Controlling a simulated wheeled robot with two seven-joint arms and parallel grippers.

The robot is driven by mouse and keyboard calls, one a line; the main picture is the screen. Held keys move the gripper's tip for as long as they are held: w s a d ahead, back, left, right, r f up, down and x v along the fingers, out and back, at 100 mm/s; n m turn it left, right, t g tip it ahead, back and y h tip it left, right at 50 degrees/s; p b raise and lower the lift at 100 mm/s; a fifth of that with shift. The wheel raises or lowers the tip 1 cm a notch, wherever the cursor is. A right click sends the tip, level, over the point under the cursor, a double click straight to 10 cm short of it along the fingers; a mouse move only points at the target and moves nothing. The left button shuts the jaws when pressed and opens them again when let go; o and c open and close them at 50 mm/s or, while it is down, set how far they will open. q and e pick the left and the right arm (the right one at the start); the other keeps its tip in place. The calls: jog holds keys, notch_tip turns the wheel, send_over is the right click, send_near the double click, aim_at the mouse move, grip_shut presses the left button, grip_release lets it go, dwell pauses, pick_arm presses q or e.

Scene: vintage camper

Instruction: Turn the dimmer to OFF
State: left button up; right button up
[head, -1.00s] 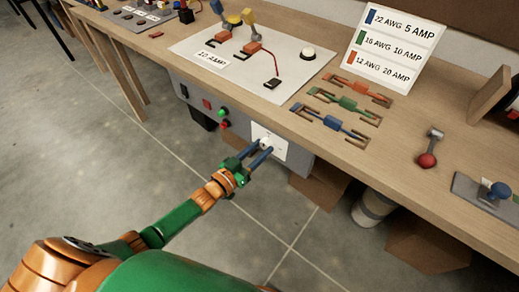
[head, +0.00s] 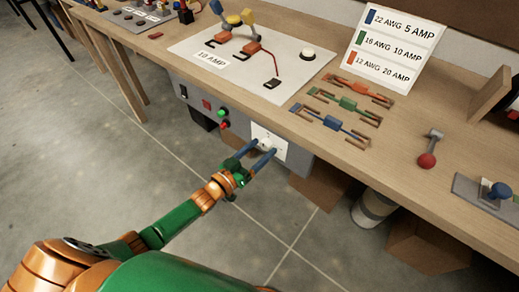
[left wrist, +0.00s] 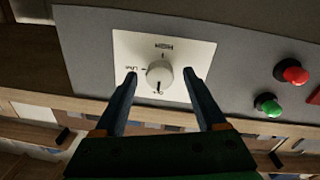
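The dimmer is a round white knob (left wrist: 159,74) on a square white plate (left wrist: 185,50), which also shows in the head view (head: 279,152) on the grey panel under the bench edge. In the left wrist view, small marks stand around the knob, too small to read surely. A dark line on the knob points to the picture's bottom, toward a small mark there. My left gripper (head: 257,154) is in front of the plate. Its blue fingers are open, one on each side of the knob, with visible gaps in the left wrist view (left wrist: 161,80). My right gripper is not in view.
A green button (left wrist: 267,104) and a red button (left wrist: 291,71) sit beside the plate on the same panel. The wooden bench (head: 400,160) overhangs the panel. Cardboard boxes (head: 428,246) and a white bucket (head: 373,208) stand below. The floor in front is clear.

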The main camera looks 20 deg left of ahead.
pick_arm(q)
jog(key=v, duration=0.7)
jog(key=shift+p, duration=0.3)
